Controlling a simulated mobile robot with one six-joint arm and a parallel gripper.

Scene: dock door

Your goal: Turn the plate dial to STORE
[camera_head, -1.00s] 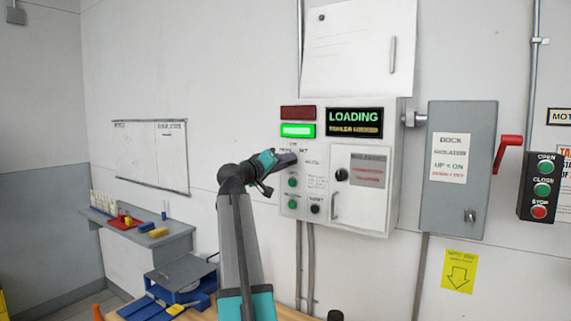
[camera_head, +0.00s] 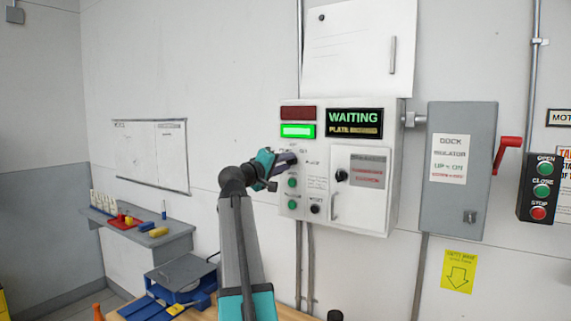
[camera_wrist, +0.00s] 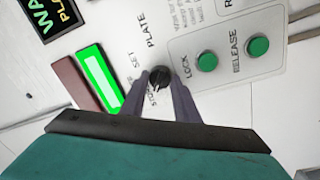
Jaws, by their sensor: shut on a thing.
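The black plate dial (camera_wrist: 159,76) sits on the white control box (camera_head: 390,215), between the two fingers of my gripper in the wrist view. Printed words PLATE, SET and STORE lie around it; the STORE word is partly covered by a finger. I cannot tell for certain where the dial's pointer stands. My gripper (camera_head: 291,158) is shut on the dial. In the head view the gripper hides the dial. The display (camera_head: 354,123) reads WAITING, with a smaller amber line that seems to start with PLATE.
Green LOCK (camera_wrist: 207,62) and RELEASE (camera_wrist: 258,46) buttons sit close beside the dial. A green lamp (camera_head: 298,131) is lit below a dark red one (camera_head: 298,113). A grey isolator box (camera_head: 460,205) with a red handle (camera_head: 507,152) stands to the right.

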